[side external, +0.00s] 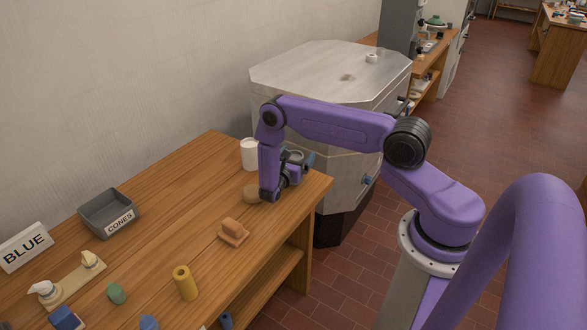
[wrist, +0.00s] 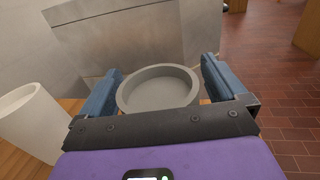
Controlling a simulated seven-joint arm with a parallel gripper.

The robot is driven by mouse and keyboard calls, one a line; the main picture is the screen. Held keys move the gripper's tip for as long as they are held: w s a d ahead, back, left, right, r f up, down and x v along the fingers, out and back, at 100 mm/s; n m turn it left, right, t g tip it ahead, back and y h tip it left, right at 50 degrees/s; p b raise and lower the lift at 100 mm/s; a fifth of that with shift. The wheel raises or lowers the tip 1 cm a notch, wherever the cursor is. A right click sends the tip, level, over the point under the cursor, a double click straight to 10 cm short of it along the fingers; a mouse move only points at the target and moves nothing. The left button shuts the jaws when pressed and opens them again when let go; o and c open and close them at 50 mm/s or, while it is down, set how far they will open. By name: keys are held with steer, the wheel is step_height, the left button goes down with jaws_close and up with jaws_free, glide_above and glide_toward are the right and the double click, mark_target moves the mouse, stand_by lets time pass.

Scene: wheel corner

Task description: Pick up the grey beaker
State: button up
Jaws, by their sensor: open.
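The grey beaker (wrist: 158,92) shows in the wrist view as a round, open-topped vessel with a thick rim. It lies between the two blue fingers of my gripper (wrist: 160,84), with a gap visible on each side. My gripper is open. In the side view, my gripper (side external: 297,164) is low over the far right end of the wooden table. I cannot tell how deep the fingers reach beside the beaker.
A white cup (side external: 249,155) stands close left of my gripper; it also shows in the wrist view (wrist: 32,122). A grey CONES tray (side external: 108,214) is farther left. A metal cabinet (side external: 330,75) stands behind.

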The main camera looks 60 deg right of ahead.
steer(key=c, duration=1.2)
steer(key=shift+r, duration=0.15)
